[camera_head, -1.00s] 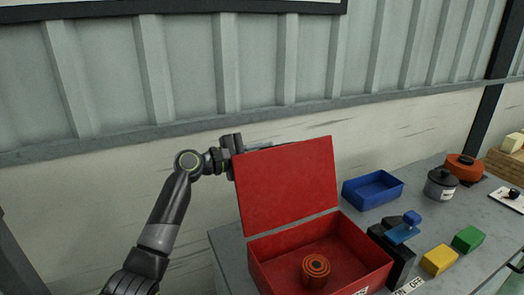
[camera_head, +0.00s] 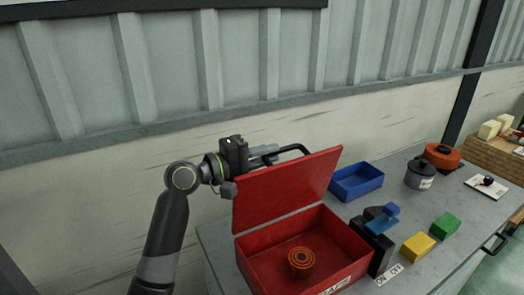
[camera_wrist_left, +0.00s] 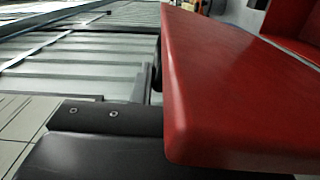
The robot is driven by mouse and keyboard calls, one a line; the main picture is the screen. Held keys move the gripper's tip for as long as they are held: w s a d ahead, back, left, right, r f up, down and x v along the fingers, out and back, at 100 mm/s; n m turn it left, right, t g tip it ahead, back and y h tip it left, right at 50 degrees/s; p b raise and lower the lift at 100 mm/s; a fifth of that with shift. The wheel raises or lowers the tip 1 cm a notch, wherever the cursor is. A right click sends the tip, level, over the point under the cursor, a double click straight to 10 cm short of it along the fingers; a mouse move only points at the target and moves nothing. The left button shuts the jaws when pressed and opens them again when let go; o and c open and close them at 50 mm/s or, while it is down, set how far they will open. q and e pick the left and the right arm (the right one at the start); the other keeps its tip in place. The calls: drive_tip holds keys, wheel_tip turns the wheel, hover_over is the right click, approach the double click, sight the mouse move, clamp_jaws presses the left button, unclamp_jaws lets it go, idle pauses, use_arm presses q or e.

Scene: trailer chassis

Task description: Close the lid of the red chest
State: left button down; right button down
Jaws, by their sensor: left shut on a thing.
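The red chest (camera_head: 258,242) stands on the grey workbench, with a round orange-and-black object (camera_head: 301,262) inside it. Its red lid (camera_head: 285,187) is raised and tilts forward over the chest; it also fills the right of the left wrist view (camera_wrist_left: 225,85). A dark part of the gripper shows low in the wrist view. My right gripper is not in view.
A blue tray (camera_head: 357,184) stands behind the chest on the right. A dark block with a blue lever (camera_head: 381,222) sits close to the chest's right side. Yellow (camera_head: 418,247) and green (camera_head: 445,226) blocks and a dark pot (camera_head: 420,174) lie farther right. The wall is behind.

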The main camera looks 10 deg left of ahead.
use_arm(q)
drive_tip(key=shift+s+d+r, duration=0.1)
drive_tip(key=shift+s+d, duration=0.05)
drive_tip(key=c, duration=1.5)
unclamp_jaws()
drive_tip(key=shift+s, duration=0.1)
drive_tip(key=shift+o, duration=0.2)
drive_tip(key=shift+a, duration=0.3)
drive_tip(key=b+v, duration=0.4)
drive_tip(key=v, duration=1.2)
drive_tip(key=shift+s+a, duration=0.25)
drive_tip(key=shift+s, duration=0.1)
